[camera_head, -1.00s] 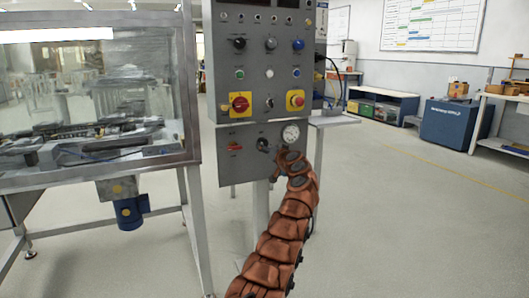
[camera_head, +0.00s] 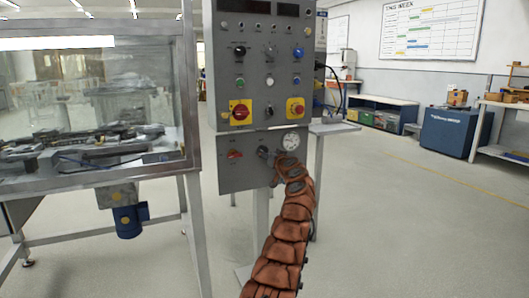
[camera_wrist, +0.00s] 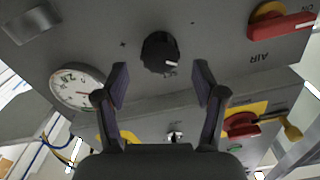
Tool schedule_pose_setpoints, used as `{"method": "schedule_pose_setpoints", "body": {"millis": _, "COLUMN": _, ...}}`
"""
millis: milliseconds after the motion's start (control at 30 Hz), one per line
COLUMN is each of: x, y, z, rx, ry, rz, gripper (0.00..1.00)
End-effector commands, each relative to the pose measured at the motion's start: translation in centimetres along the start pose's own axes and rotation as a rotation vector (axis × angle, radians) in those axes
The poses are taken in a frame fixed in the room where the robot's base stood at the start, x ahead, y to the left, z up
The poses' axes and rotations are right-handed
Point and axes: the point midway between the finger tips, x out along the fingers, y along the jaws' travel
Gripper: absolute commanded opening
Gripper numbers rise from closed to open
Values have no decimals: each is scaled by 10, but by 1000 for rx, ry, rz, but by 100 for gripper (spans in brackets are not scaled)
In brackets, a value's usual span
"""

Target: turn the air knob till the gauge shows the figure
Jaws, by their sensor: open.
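The air knob (camera_wrist: 160,52) is a black, ridged dial with a white mark on a grey panel. In the wrist view it sits just beyond and between the fingertips of my gripper (camera_wrist: 160,88), which is open and apart from it. The knob also shows in the head view (camera_head: 263,152), beside the tip of my arm. The round white gauge (camera_wrist: 77,87) is left of the knob in the wrist view, its figures too small to read surely. In the head view the gauge (camera_head: 291,141) is right of the knob, just above my gripper (camera_head: 277,160).
A red lever (camera_head: 234,155) marked AIR in the wrist view (camera_wrist: 284,26) is on the same panel. Above is a control box (camera_head: 262,65) with knobs and red buttons. A glass-sided machine (camera_head: 90,110) stands at left. Open floor lies to the right.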

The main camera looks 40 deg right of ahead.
Motion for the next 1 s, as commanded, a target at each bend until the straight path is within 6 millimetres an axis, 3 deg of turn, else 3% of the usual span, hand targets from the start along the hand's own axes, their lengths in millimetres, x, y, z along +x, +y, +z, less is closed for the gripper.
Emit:
{"method": "schedule_pose_setpoints", "body": {"millis": 600, "x": 28, "y": 0, "z": -3, "rx": -2, "ry": 1, "rz": 0, "gripper": 70}}
{"method": "schedule_pose_setpoints", "body": {"millis": 1000, "x": 36, "y": 0, "z": -1, "rx": -2, "ry": 1, "rz": 2, "gripper": 70}}
